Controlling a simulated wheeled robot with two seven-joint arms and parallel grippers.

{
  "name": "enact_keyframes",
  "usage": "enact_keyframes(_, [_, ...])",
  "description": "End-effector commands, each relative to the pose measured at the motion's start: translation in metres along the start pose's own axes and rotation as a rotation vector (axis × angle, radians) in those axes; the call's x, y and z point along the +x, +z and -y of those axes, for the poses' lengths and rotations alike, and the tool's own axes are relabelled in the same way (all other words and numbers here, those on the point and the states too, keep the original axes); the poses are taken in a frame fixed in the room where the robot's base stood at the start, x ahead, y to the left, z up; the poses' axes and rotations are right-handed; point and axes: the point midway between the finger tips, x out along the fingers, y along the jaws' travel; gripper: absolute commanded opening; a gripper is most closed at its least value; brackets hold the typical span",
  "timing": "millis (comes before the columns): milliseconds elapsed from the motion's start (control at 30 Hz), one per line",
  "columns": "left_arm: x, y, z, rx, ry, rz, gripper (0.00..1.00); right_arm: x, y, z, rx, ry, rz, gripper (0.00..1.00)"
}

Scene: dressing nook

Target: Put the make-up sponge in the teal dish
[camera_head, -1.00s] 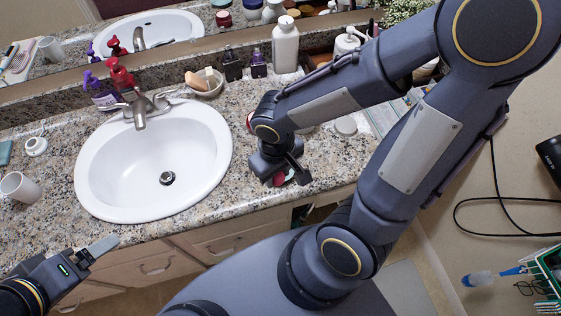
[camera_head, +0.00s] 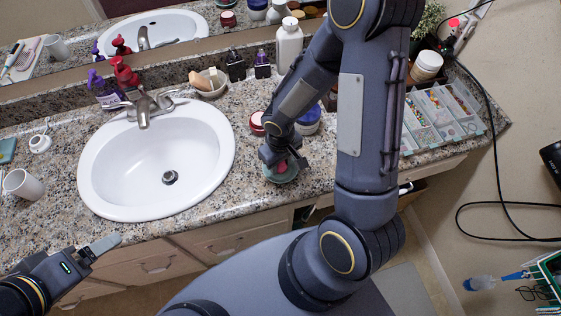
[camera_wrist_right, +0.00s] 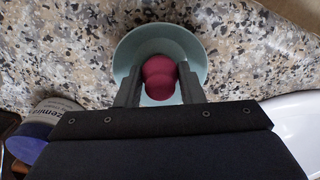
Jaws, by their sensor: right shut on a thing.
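The make-up sponge (camera_wrist_right: 159,74) is dark pink and sits between the fingers of my right gripper (camera_wrist_right: 160,92) in the right wrist view. The teal dish (camera_wrist_right: 190,45) is directly behind and around it in that view. In the head view my right gripper (camera_head: 286,160) is over the dish (camera_head: 282,175) on the counter, just right of the sink, and a bit of the sponge (camera_head: 281,167) shows. I cannot tell whether the sponge touches the dish. My left gripper (camera_head: 98,252) is low at the left, clear of the counter, its fingers seen edge-on.
The white sink (camera_head: 215,165) is left of the dish. A red-lidded jar (camera_head: 257,122) and a blue and white jar (camera_head: 309,120) stand close behind my right gripper. A clear compartment box (camera_head: 440,115) lies to the right. A white cup (camera_head: 22,185) stands far left.

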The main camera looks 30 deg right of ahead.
Motion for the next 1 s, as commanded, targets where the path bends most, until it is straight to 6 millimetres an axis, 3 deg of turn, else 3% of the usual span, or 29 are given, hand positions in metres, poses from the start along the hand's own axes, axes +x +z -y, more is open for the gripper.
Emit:
enact_keyframes(300, [0.005,0.003,0.002,0.000,0.000,0.000,0.85,0.005,0.000,0.000,0.000,0.000,0.000,0.16])
enact_keyframes(333, [0.004,0.002,0.002,0.000,0.000,0.000,0.85,0.003,0.000,0.000,0.000,0.000,0.000,0.39])
enact_keyframes(367, [0.003,0.002,0.002,0.000,0.000,0.000,0.85,0.003,0.000,0.000,0.000,0.000,0.000,0.42])
enact_keyframes(667, [0.002,0.001,0.001,0.000,0.000,0.000,0.85,0.001,0.000,0.000,0.001,0.000,0.000,0.44])
enact_keyframes(833, [-0.003,-0.002,-0.001,0.000,0.000,0.000,0.85,-0.015,-0.001,0.000,0.003,0.000,-0.006,0.44])
enact_keyframes(1000, [-0.008,-0.004,-0.004,0.000,0.000,0.000,0.85,-0.052,-0.002,-0.001,0.004,0.001,-0.008,0.44])
